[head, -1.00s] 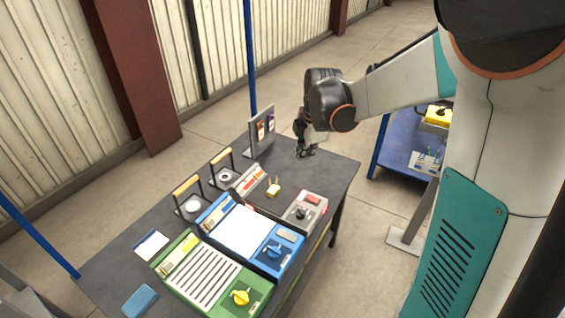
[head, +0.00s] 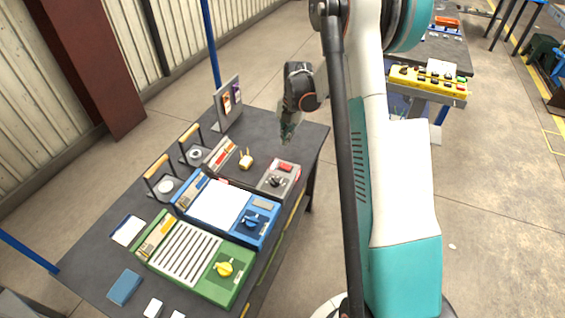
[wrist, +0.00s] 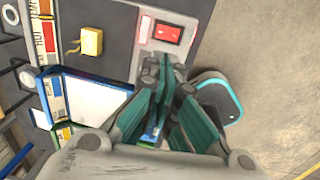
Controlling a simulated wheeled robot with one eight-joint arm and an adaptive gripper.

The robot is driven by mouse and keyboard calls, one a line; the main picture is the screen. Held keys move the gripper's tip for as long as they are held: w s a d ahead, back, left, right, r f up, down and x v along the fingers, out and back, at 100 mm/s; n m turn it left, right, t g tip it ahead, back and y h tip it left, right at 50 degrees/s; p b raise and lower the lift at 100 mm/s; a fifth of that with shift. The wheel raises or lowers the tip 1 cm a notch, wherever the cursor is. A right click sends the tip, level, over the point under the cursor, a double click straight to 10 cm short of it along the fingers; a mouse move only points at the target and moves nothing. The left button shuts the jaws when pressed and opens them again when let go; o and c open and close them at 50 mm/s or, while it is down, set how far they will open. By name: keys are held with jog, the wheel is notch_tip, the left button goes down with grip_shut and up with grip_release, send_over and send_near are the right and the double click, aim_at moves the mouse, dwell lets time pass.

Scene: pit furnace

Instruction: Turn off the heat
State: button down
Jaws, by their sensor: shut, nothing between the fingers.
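The worktable (head: 95,225) carries three heating units. The grey unit (head: 264,187) at the back right has a dark knob (head: 277,181) and a red switch (head: 285,167). My gripper (head: 287,138) is shut and empty, pointing down above the table's back right part. In the wrist view the fingers (wrist: 172,68) overlap the grey unit and hide its knob; the red switch (wrist: 166,33) shows beyond the tips.
An upright grey panel (head: 229,103) and two stands with wooden handles (head: 159,166) stand along the back left. Another bench with a yellow control box (head: 430,80) is behind my arm.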

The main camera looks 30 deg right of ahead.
jog(key=b, duration=0.4)
send_near(285, 171)
jog(key=f, duration=0.1)
jog(key=w+a+f, duration=0.1)
jog(key=f, duration=0.1)
jog(key=w+f, duration=0.1)
jog(key=f, duration=0.1)
jog(key=shift+a+f, duration=0.15)
jog(key=shift+f, duration=0.1)
jog(key=shift+w+a+f+g+h+b, duration=0.15)
jog(key=shift+f+g+h+b, duration=0.15)
jog(key=shift+f+b, duration=0.15)
jog(key=shift+r, duration=0.1)
jog(key=shift+s+d+r, duration=0.1)
jog(key=shift+s+d, duration=0.45)
jog(key=shift+s, duration=0.1)
